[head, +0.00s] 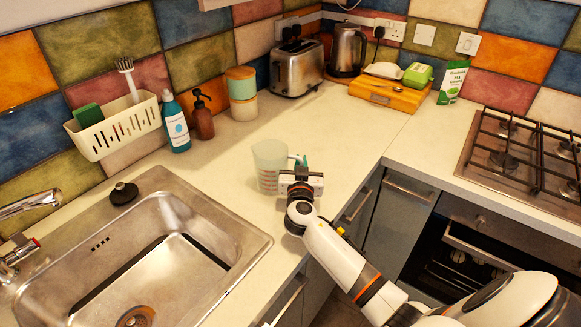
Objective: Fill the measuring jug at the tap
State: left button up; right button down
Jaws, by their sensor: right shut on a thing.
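The measuring jug (268,163) is clear with red markings and stands on the counter right of the sink. My right gripper (296,174) is at the jug's right side, where the handle is, and is shut on it. The gripper body hides most of the handle. The tap (28,205) is chrome and reaches in from the left edge over the sink (140,260). Its lever end has a red mark. I cannot make out water in the jug. My left gripper is not in view.
A black plug (123,193) lies on the sink's back rim. A blue bottle (176,125), a brown pump bottle (203,118) and stacked canisters (242,92) stand along the wall. A toaster (297,68), kettle (347,50) and hob (525,160) are farther right. The counter between jug and sink is clear.

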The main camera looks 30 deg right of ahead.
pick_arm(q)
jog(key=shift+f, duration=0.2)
pick_arm(e)
notch_tip(320, 180, up, 10)
jog(key=shift+f, duration=0.15)
dwell(0.4)
